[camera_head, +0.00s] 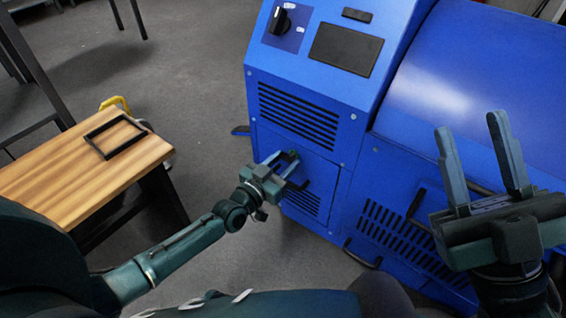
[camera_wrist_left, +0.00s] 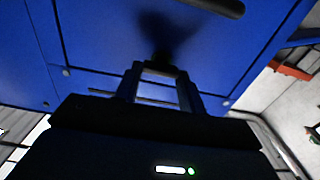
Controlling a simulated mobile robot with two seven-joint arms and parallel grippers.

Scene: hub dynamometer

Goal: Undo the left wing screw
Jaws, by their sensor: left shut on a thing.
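My left gripper (camera_head: 286,162) is at the small hatch panel (camera_head: 326,170) low on the front of the blue machine. In the left wrist view its two fingers (camera_wrist_left: 160,78) point at the blue panel and are shut on the left wing screw (camera_wrist_left: 161,62), a small dark piece between the fingertips. Most of the screw is hidden by the fingers, and its turn angle cannot be told. My right gripper (camera_head: 480,150) is open and empty, raised in front of the machine's right part, with its fingers pointing up.
The blue machine has a knob (camera_head: 280,20), a dark display (camera_head: 345,49) and vent slots (camera_head: 298,115). A dark handle (camera_head: 300,186) sits on the panel just beside my left gripper. A wooden table (camera_head: 50,180) with a black frame (camera_head: 116,136) stands at left. Grey floor lies between.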

